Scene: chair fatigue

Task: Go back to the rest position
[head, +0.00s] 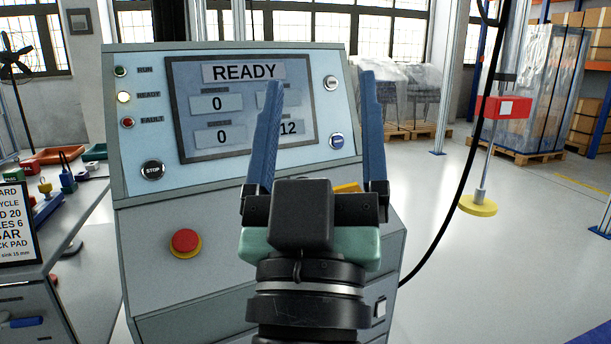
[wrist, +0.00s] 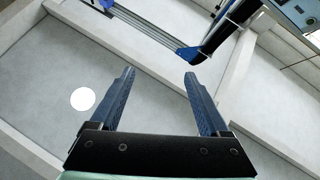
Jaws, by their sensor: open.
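My gripper (head: 321,82) is in the middle of the head view, its two blue fingers pointing up and spread apart with nothing between them. It is in front of a grey control console (head: 150,225). The console's screen (head: 240,105) reads READY, and the left finger and the gap overlap part of it. The wrist view also shows my gripper (wrist: 160,75) open and empty, against pale wall or ceiling surfaces. Whether the fingers touch the console cannot be told, but no contact shows.
A red emergency button (head: 185,242) is on the console's lower front. A workbench (head: 85,205) with trays and a sign (head: 17,225) is at the left. Open floor (head: 510,270) lies at the right.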

